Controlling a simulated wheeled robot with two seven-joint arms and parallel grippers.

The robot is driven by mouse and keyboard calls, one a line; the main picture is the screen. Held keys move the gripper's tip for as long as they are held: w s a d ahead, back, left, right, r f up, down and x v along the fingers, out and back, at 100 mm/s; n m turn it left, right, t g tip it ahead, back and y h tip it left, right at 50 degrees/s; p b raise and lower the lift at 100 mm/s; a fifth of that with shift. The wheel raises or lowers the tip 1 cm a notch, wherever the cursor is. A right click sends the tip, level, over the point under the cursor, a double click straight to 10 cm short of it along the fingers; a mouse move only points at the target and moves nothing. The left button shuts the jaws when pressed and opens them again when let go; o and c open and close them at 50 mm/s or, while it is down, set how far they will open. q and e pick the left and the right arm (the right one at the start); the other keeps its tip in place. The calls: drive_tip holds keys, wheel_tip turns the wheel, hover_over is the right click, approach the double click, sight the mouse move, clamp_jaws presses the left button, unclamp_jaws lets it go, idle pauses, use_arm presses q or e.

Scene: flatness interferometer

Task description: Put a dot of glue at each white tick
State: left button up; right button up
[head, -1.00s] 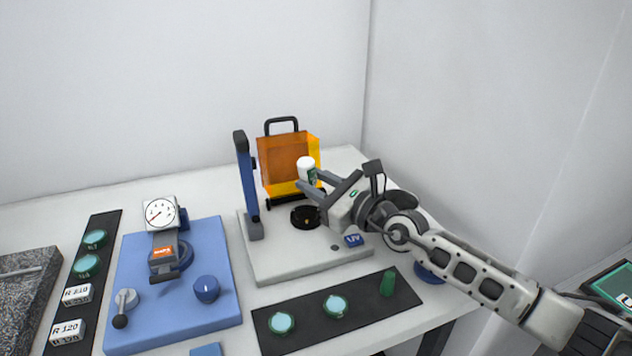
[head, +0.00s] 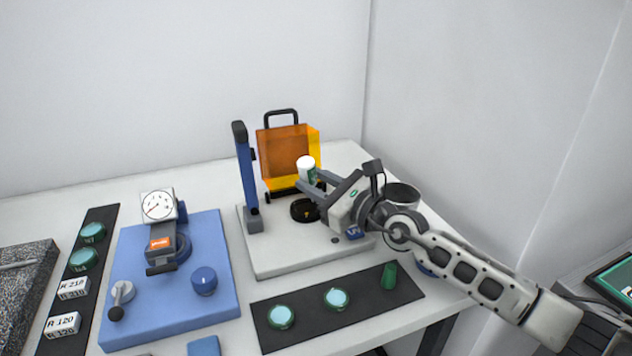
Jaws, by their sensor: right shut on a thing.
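The bottle's lower end is partly hidden by the fingers. I cannot make out any white ticks at this size. My left gripper is not in view.
A blue post (head: 246,180) and an orange shield (head: 285,155) stand by the holder. A blue gauge stand (head: 205,318) is at left.

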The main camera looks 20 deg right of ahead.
drive_tip(key=shift+f+b, duration=0.4)
drive_tip(key=shift+b, duration=0.05)
idle(0.4)
idle(1.1)
drive_tip(key=shift+r+p, duration=1.8)
